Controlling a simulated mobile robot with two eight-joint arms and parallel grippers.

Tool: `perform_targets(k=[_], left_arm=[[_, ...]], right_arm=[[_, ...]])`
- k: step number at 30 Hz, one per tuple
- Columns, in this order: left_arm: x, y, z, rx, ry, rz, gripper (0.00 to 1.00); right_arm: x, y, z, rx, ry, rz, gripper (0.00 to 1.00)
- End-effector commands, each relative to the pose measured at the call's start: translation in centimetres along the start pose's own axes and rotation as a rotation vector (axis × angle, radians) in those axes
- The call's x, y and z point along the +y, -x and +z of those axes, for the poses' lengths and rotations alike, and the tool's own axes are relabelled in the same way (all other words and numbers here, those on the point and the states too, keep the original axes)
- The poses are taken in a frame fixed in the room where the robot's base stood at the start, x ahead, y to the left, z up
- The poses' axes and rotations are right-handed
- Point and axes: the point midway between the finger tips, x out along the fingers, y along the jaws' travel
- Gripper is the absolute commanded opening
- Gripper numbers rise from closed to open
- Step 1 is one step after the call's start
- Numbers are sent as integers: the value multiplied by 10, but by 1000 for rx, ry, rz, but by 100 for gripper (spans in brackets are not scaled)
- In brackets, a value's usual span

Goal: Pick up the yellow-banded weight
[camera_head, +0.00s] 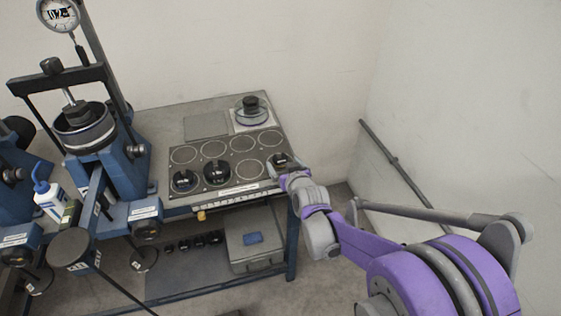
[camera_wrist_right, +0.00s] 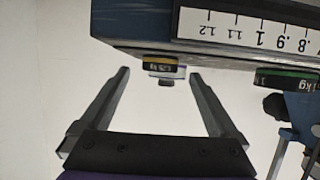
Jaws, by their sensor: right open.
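The yellow-banded weight (camera_wrist_right: 163,64) shows in the right wrist view as a short dark piece with a yellow band, lined up between the fingertips of my right gripper (camera_wrist_right: 159,73). That gripper is open with nothing held. The wrist picture appears upside down, so the weight seems to stand on the tray. In the head view a black weight (camera_head: 281,159) sits at the tray's right end, beside my right gripper (camera_head: 291,171); its band is not clear there. I cannot tell how deep it is between the fingers. My left gripper is not in view.
The tray (camera_head: 238,188) holds other black weights (camera_head: 217,172) on its left and middle. A green-banded weight (camera_wrist_right: 290,80) shows in the wrist view. Blue lever frames (camera_head: 130,160) stand left; a wall rail (camera_head: 395,163) is right.

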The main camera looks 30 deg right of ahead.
Motion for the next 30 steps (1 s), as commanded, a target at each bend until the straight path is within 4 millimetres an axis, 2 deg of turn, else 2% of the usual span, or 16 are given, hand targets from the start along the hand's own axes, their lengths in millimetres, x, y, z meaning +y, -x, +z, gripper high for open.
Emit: perform_targets(k=[3,6,14,27,29,30], left_arm=[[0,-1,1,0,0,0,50],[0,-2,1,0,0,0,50],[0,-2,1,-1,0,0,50],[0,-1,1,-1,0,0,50],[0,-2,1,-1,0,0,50],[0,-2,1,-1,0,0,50]], right_arm=[[0,-17,0,0,0,0,96],[0,-25,0,0,0,0,96],[0,-26,0,0,0,0,96],[0,-26,0,0,0,0,17],[0,-26,0,0,0,0,6],[0,-26,-1,0,0,0,6]])
